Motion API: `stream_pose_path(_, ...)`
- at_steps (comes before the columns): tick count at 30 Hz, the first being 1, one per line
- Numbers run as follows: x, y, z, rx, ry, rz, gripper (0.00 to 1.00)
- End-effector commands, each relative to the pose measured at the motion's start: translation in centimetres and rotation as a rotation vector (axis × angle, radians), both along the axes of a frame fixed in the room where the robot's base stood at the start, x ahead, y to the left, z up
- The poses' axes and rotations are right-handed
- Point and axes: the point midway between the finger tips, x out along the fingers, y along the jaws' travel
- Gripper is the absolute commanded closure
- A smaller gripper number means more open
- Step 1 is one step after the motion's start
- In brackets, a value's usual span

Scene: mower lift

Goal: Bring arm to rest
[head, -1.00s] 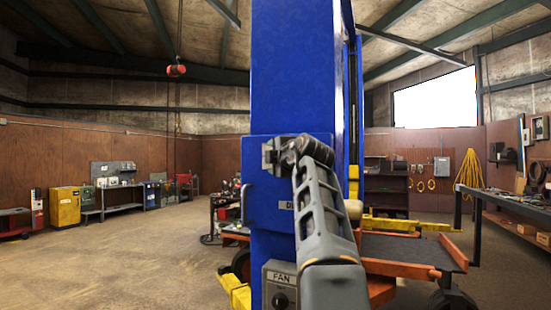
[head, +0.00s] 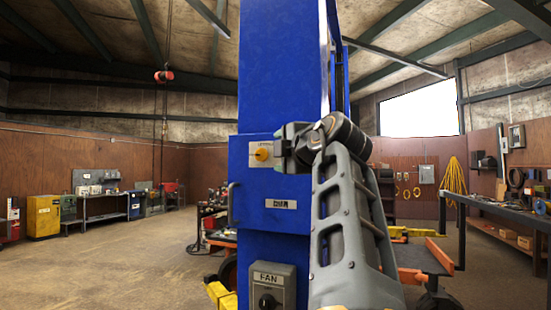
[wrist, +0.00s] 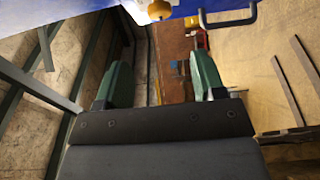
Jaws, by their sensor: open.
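My grey arm rises in front of the blue lift column (head: 280,70) in the head view. My gripper (head: 284,150) shows small at the arm's upper end, beside the yellow knob (head: 261,153) on the column's control box. In the wrist view, the two green fingers of my gripper (wrist: 160,65) stand wide apart with nothing between them. The yellow knob (wrist: 160,9) appears at the top edge there, beyond the fingertips and apart from them. The arm hides part of the column's right side and the lift behind it.
A grey FAN switch box (head: 272,285) sits low on the column, below a side handle (head: 232,204). An orange lift platform (head: 425,258) lies behind to the right. A workbench (head: 500,210) stands at far right. The floor (head: 110,265) on the left is open.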

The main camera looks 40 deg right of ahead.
Motion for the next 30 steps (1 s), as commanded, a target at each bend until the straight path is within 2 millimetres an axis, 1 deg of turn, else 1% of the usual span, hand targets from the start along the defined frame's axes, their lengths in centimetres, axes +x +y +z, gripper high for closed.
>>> stream_pose_path(3, -0.9, 0.2, 0.0, -0.001, -0.001, -0.002, 0.37)
stream_pose_path(6, -1.2, 0.3, 0.0, -0.001, 0.000, -0.001, 0.37)
stream_pose_path(26, -1.3, 0.3, 0.1, -0.019, 0.003, -0.001, 0.37)
stream_pose_path(28, -1.4, 0.0, 0.8, -0.070, -0.029, -0.021, 0.37)
stream_pose_path(30, -1.4, -0.4, 2.2, -0.110, -0.115, -0.034, 0.37)
